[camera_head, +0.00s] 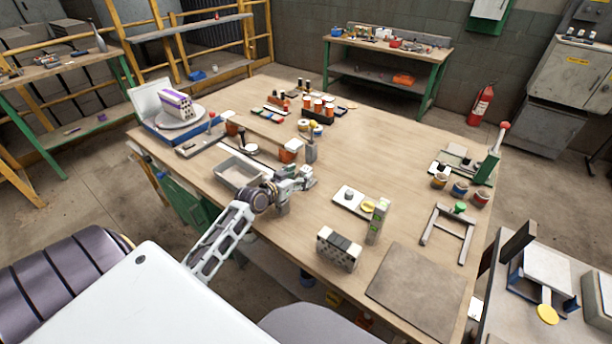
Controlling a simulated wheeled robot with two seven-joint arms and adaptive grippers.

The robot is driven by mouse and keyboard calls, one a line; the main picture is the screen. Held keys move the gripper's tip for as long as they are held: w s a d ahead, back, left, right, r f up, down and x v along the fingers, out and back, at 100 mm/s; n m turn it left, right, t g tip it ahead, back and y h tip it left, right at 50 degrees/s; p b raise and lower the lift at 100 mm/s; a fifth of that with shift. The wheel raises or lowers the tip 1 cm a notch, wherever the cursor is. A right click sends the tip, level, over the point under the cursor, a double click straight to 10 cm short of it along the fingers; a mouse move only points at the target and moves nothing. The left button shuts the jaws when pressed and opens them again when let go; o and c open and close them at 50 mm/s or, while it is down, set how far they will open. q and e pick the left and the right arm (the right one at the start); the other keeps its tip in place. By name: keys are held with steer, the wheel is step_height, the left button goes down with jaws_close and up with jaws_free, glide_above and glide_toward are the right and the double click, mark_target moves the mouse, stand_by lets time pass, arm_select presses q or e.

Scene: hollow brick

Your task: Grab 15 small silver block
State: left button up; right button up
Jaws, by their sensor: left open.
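I cannot make out a small silver block for certain at this size. A hollow brick (340,252) with a speckled, holed front and dark and white top stands near the table's front edge. A small grey piece (349,194) sits on a white plate beside a yellow disc. My left gripper (306,178) is open above the middle of the table, right of a shallow grey tray (237,175) and left of the white plate. Nothing shows clearly between its fingers. My right gripper is not in view.
A purple-and-white holed block (179,105) rests on a round plate at the back left. A green-white carton (378,220) stands beside the hollow brick. Orange-and-white containers (317,104) stand at the back. A flat brown mat (418,290) lies front right. The table between has clear patches.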

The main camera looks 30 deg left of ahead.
mark_target(303, 173)
arm_select(q)
steer(key=shift+w, duration=0.1)
stand_by(0.3)
steer(key=shift+x, duration=2.45)
steer(key=shift+a, duration=0.15)
steer(key=shift+c, duration=0.5)
jaws_close()
